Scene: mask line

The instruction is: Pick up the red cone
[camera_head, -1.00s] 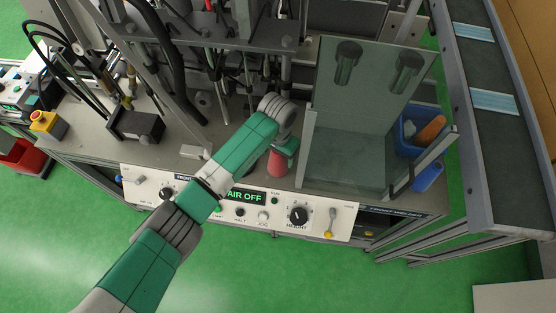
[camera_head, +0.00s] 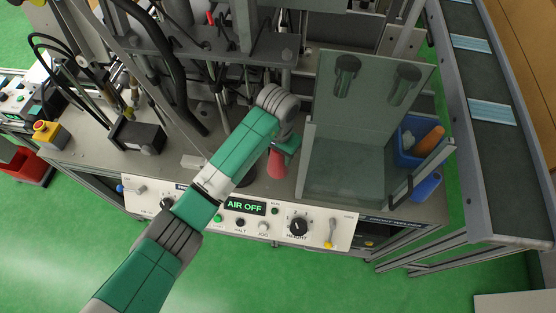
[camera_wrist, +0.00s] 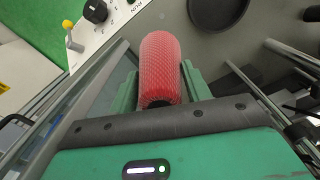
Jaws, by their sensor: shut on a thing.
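The red cone (camera_head: 277,164) stands at the front of the machine table, left of the clear guard. In the wrist view the red cone (camera_wrist: 160,68) has a mesh-like surface and sits between the green fingers. My gripper (camera_head: 284,149) is shut on it; in the wrist view my gripper (camera_wrist: 158,88) has a finger on each side. Whether the cone's base touches the table is not clear.
A clear guard box (camera_head: 345,165) stands close on the right. Blue bins (camera_head: 408,150) are beyond it. A control panel (camera_head: 315,226) reading "AIR OFF" runs along the front edge. Machine posts and hoses crowd the back. A conveyor (camera_head: 510,170) carries blue masks on the far right.

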